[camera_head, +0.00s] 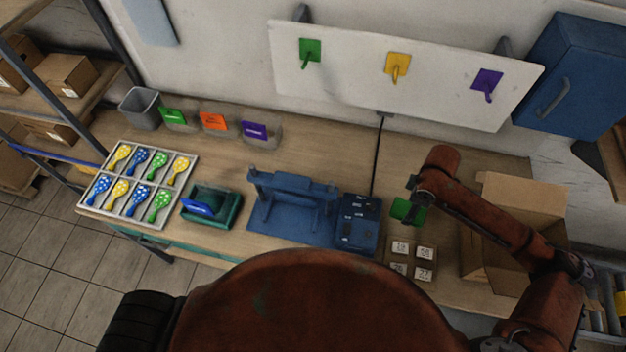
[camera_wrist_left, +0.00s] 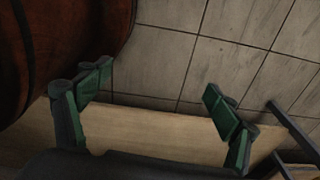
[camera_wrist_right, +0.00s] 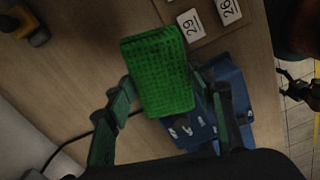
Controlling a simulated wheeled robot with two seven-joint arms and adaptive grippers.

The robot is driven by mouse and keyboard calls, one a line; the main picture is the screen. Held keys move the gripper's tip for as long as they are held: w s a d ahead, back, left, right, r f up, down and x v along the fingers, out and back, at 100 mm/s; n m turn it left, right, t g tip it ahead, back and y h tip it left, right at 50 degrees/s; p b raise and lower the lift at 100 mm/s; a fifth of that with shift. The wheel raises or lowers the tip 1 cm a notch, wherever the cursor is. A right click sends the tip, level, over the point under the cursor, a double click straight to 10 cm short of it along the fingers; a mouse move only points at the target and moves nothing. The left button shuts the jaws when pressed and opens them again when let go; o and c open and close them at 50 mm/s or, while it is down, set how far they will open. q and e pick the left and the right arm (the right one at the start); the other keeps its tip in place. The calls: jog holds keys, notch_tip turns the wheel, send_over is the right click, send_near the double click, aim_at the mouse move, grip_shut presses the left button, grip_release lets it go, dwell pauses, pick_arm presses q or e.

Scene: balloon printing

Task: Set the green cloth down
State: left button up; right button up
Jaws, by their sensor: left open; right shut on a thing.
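In the head view the cloth (camera_head: 404,211) is at the right gripper (camera_head: 416,203), between the blue device and the cardboard box. I cannot tell whether its underside touches the table. My left gripper (camera_wrist_left: 155,100) is open and empty in the left wrist view, over the table's edge and floor. It is not visible in the head view.
Numbered cards (camera_head: 399,248) lie just in front of the cloth. A blue device (camera_head: 358,222) and press (camera_head: 290,210) stand left, and an open cardboard box (camera_head: 520,205) right. A balloon tray (camera_head: 150,220) is far left. Bare table lies behind the press.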

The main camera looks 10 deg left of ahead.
pick_arm(q)
jog(key=shift+o, duration=0.7)
jog(key=shift+w+r+p, duration=0.15)
jog(key=shift+r+p, duration=0.35)
jog(key=shift+r, duration=0.25)
pick_arm(e)
jog(key=shift+s+d+f+n, duration=0.15)
jog(key=shift+s+n, duration=0.2)
jog(key=shift+n, duration=0.25)
jog(key=shift+s+f+n, duration=0.1)
jog(key=shift+s+n, duration=0.2)
jog(key=shift+n, duration=0.3)
pick_arm(q)
jog(key=shift+w, duration=0.15)
pick_arm(e)
jog(key=shift+f, duration=0.1)
